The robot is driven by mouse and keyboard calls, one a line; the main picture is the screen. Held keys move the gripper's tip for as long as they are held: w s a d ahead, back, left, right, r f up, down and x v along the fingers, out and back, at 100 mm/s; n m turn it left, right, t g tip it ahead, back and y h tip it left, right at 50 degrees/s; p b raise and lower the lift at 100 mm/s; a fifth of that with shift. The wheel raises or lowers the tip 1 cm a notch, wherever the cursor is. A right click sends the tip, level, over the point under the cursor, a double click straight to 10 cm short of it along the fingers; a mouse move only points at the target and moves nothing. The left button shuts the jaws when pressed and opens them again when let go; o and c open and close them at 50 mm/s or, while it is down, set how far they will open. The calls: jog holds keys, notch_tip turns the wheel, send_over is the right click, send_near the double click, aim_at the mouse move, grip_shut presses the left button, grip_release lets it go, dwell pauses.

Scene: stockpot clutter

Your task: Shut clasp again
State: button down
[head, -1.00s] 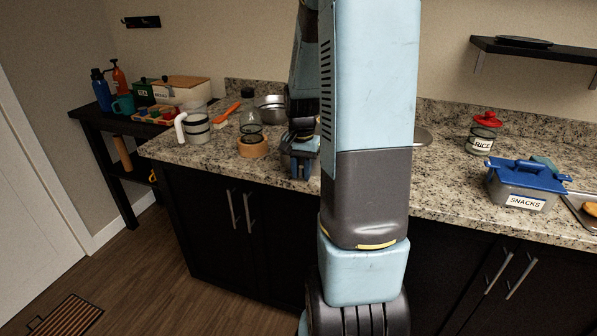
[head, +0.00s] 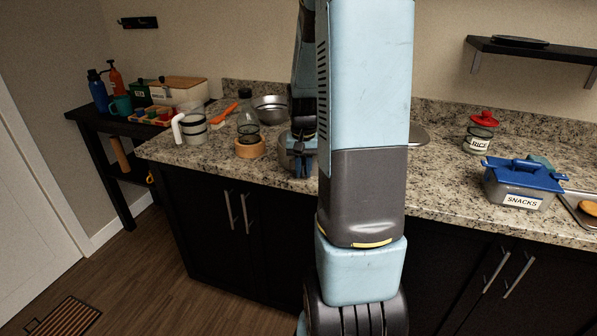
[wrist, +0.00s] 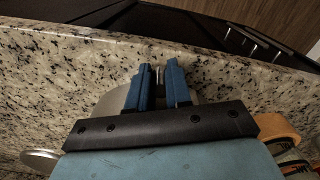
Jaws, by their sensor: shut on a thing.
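My gripper (wrist: 159,88) has blue fingers with a narrow gap between them in the wrist view. A thin grey metal piece (wrist: 158,76) shows in that gap, and the fingers are shut on it. Whether it is the clasp I cannot tell. A round steel pot (wrist: 112,102) lies behind and below the fingers, mostly hidden by my gripper. In the head view the pot (head: 286,158) stands near the counter's front edge, partly covered by my arm and gripper. No clasp can be made out clearly in either view.
A steel bowl (head: 271,108) is behind. A rice jar (head: 480,135) and a blue-lidded snacks box (head: 523,187) stand right on the granite counter (head: 440,185).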

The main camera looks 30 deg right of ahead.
aim_at(304, 163)
jog(key=shift+d+n, duration=0.1)
jog(key=shift+n, duration=0.2)
jog(key=c, duration=1.1)
grip_release()
jog(key=shift+o, duration=0.2)
notch_tip(304, 163, up, 14)
jog(key=shift+f, duration=0.15)
